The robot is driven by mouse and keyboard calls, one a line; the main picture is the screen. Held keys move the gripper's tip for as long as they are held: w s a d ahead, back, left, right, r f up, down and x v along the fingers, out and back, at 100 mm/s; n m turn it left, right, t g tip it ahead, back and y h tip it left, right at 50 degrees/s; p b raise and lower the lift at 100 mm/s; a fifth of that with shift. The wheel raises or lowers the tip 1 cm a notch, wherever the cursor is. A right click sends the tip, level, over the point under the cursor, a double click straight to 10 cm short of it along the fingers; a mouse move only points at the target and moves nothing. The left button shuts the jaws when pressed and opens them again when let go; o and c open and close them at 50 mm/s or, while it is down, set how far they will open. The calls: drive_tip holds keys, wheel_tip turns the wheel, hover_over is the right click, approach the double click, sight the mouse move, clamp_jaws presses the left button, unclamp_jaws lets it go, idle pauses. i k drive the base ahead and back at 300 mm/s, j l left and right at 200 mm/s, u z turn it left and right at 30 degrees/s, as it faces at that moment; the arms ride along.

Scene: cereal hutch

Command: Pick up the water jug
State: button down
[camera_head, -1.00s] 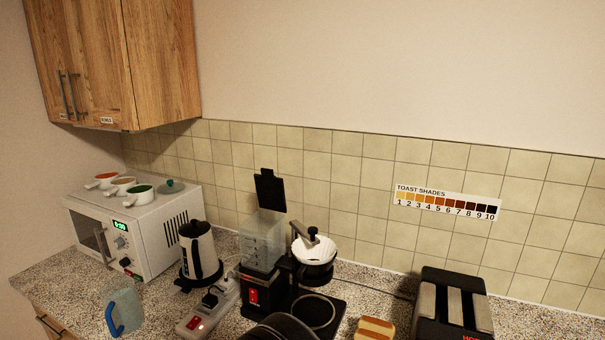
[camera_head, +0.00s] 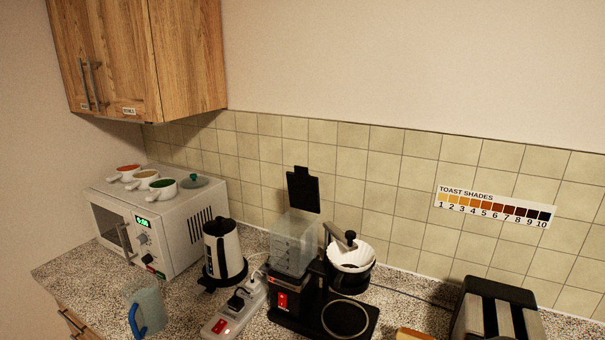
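The water jug (camera_head: 149,308) is a translucent, pale blue-grey pitcher with a blue handle. It stands upright on the speckled counter at the lower left, in front of the microwave. Its handle faces the viewer, slightly to the left, and its bottom is close to the lower picture edge. Nothing is touching the jug. My gripper is not in view.
A white microwave (camera_head: 170,241) with several small bowls on top stands behind the jug. To the right are a kettle (camera_head: 223,250), a power strip (camera_head: 234,313), a coffee maker (camera_head: 291,293) and a toaster (camera_head: 490,312). A wooden cabinet (camera_head: 180,60) hangs above.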

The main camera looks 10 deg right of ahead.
sight(142, 296)
drive_tip(key=i+j, duration=0.15)
drive_tip(key=j, duration=0.2)
drive_tip(key=i+j, duration=0.2)
drive_tip(key=j, duration=0.15)
drive_tip(key=i+j, duration=0.15)
drive_tip(key=j, duration=0.2)
drive_tip(key=i+j, duration=0.2)
drive_tip(key=j, duration=0.15)
drive_tip(key=i+j, duration=0.15)
drive_tip(key=j, duration=0.2)
